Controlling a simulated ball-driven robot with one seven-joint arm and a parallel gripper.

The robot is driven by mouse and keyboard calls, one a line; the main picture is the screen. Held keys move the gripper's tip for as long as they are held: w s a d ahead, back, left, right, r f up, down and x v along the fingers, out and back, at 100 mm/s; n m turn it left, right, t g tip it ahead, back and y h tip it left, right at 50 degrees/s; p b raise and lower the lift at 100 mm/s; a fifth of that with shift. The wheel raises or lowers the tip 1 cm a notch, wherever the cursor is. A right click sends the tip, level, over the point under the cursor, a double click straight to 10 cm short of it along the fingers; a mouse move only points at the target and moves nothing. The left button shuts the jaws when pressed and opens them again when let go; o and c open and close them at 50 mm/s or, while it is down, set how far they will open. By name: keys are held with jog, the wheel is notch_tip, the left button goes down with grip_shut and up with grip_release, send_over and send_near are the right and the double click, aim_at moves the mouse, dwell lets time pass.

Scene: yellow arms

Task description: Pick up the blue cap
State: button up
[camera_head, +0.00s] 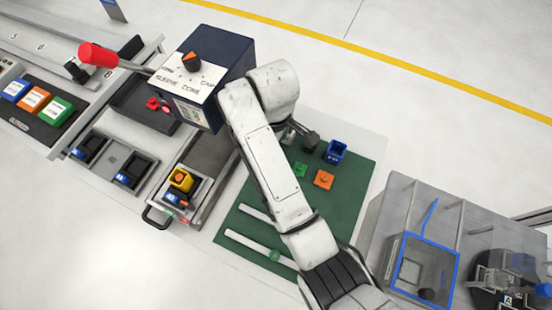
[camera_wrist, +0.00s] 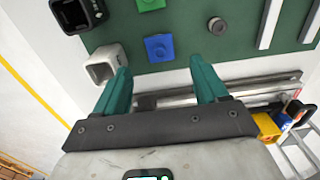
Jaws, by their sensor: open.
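In the wrist view, a flat blue square cap (camera_wrist: 158,47) with a raised middle lies on the green mat. My gripper (camera_wrist: 160,68) has its teal fingers spread wide apart, and nothing is between them. The cap shows just beyond the fingertips, apart from them. A similar green square piece (camera_wrist: 150,4) lies farther off. In the head view, a green piece (camera_head: 300,169) and an orange piece (camera_head: 323,179) lie on the mat, so the colours differ between views. My arm hides part of the mat there.
The green mat (camera_head: 345,198) also bears a blue open box (camera_head: 335,152). The wrist view shows a black open box (camera_wrist: 78,14), a pale open box (camera_wrist: 103,62) near the left finger, and a grey round piece (camera_wrist: 217,25). A dark-blue machine (camera_head: 215,50) stands at the upper left.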

jog(key=shift+a+f+p, duration=0.1)
jog(key=shift+f+p, duration=0.55)
jog(key=shift+f, duration=2.2)
jog(key=c, duration=1.1)
jog(key=shift+r, duration=0.15)
